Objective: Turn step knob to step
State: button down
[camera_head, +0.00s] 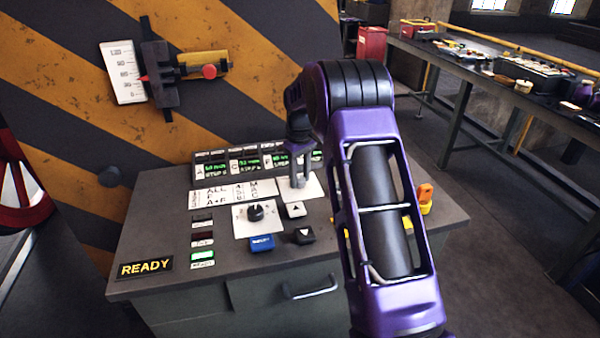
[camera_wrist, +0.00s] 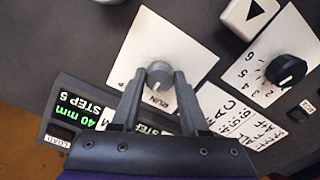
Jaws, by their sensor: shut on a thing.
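The grey step knob (camera_wrist: 159,73) sits on a white plate (camera_wrist: 150,42) in the wrist view. The word RUN shows beside the knob on that plate, and a letter P shows at its left edge; the rest of that label is hidden. My gripper (camera_wrist: 164,84) is shut on the knob, one fingertip on each side of it. In the head view my gripper (camera_head: 298,180) reaches down to the same white plate (camera_head: 315,187), and the knob is hidden behind it. I cannot tell clearly which label the knob points to.
A black numbered dial (camera_head: 256,212) is on another white plate, left of my gripper in the head view. White (camera_head: 295,210), blue (camera_head: 262,243) and black (camera_head: 303,236) buttons lie nearby. Green step displays (camera_head: 247,165) stand behind. An orange switch (camera_head: 425,193) is at the right.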

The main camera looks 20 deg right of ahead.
aim_at(300, 179)
jog(key=m+p, duration=0.1)
jog(key=m, duration=0.4)
jog(key=shift+m, duration=0.4)
dwell(0.4)
jog(key=shift+c, duration=2.1)
grip_release()
jog(key=shift+r, duration=0.1)
notch_tip(300, 179, up, 17)
jog(key=shift+r+p, duration=0.15)
jog(key=shift+p, duration=0.2)
